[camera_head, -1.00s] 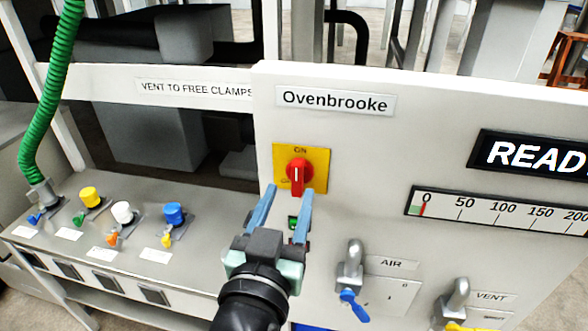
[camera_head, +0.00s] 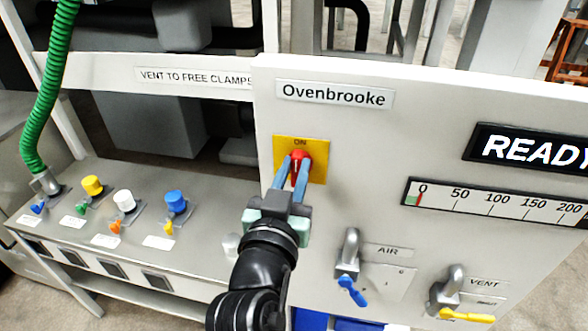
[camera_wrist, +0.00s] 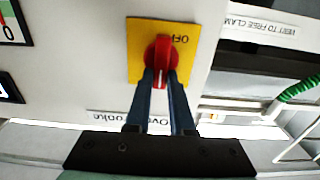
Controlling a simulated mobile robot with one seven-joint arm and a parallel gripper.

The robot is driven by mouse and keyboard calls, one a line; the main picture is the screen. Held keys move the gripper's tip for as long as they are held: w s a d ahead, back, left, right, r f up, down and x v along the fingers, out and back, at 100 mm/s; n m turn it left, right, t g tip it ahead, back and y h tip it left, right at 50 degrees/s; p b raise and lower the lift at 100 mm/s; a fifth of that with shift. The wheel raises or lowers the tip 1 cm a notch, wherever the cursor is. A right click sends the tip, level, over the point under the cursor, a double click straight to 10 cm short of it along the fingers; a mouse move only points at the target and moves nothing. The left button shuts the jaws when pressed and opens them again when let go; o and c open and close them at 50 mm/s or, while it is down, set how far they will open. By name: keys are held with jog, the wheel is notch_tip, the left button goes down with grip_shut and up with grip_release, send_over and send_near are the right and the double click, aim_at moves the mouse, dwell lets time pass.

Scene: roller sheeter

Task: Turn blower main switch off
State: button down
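The blower main switch is a red rotary knob (camera_head: 301,156) on a yellow plate (camera_head: 319,172) under the "Ovenbrooke" label. "ON" shows at the plate's top edge in the head view. The wrist view shows the red knob (camera_wrist: 160,50) inverted, its grip ridge upright, with "OFF" beside it. My gripper (camera_head: 296,165) has its two blue fingers at the knob. In the wrist view my gripper (camera_wrist: 160,76) has one fingertip on each side of the ridge, closed in on it with no clear gap visible. The fingers hide the lower part of the plate there.
Below right are the AIR valve with a blue handle (camera_head: 352,291) and the VENT valve with a yellow handle (camera_head: 466,315). A gauge (camera_head: 495,203) and a "READY" display (camera_head: 530,150) are to the right. Colored knobs (camera_head: 124,202) and a green hose (camera_head: 48,90) are left.

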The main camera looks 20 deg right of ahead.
dwell(0.5)
jog(key=n, duration=0.3)
jog(key=n+p, duration=0.1)
jog(key=shift+w+a+n, duration=0.15)
jog(key=shift+a+n, duration=0.15)
jog(key=shift+n, duration=0.1)
jog(key=shift+w+a+f+n+p, duration=0.2)
jog(key=shift+n+p, duration=0.65)
jog(key=shift+n, duration=1.3)
jog(key=shift+a+f+n+p, duration=0.1)
jog(key=shift+f+n+p, duration=0.5)
jog(key=shift+n, duration=1.6)
jog(key=shift+w+a+n+p, duration=0.1)
jog(key=shift+n+p, duration=0.95)
jog(key=shift+n, duration=1.1)
jog(key=c, duration=0.8)
grip_release()
